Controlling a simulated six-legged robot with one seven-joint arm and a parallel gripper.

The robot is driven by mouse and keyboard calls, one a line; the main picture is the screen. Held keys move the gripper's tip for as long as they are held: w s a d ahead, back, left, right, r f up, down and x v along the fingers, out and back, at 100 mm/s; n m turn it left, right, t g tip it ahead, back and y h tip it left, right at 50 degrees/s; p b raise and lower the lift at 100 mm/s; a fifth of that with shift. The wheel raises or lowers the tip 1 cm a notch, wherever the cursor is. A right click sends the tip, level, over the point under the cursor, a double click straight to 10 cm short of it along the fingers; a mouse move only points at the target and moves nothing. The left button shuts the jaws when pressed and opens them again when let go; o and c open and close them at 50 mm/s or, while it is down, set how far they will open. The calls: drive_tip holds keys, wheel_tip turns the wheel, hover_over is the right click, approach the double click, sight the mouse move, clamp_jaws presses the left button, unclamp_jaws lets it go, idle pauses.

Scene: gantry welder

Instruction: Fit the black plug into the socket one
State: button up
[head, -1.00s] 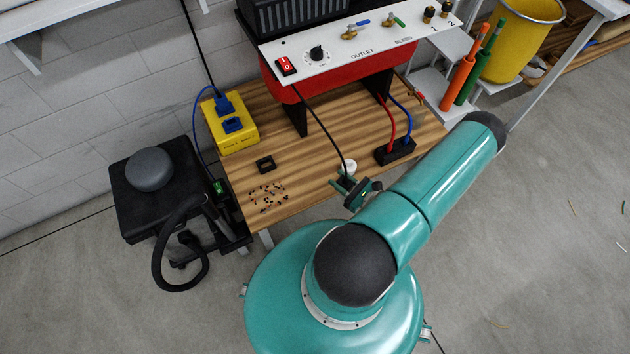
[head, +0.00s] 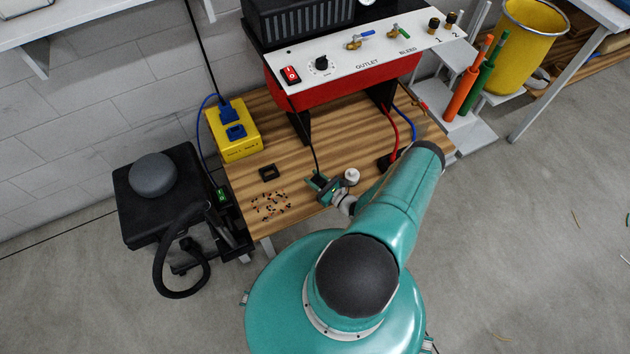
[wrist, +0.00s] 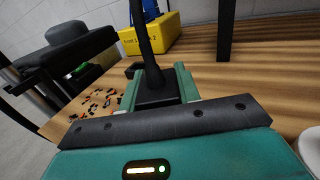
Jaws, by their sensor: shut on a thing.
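The black plug (wrist: 157,94) is between the fingers of my gripper (wrist: 160,86), which is shut on it. Its black cable (wrist: 147,48) rises from it; in the head view it runs up to the red machine. In the head view my gripper (head: 322,186) is over the front part of the wooden bench, and the plug is too small to make out clearly. The yellow socket box (head: 232,146) stands at the bench's back left, ahead of my gripper and apart from it. It has two blue sockets; a blue plug (head: 228,112) sits at the rear one, and the front socket (head: 236,131) looks empty.
A small black block (head: 269,173) and scattered small bits (head: 270,204) lie left of my gripper. A white round thing (head: 351,176) stands right beside it. The red machine (head: 345,82) stands on black legs behind.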

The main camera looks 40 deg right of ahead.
drive_tip(key=shift+f, duration=0.7)
drive_tip(key=shift+f, duration=0.15)
drive_tip(key=o, duration=1)
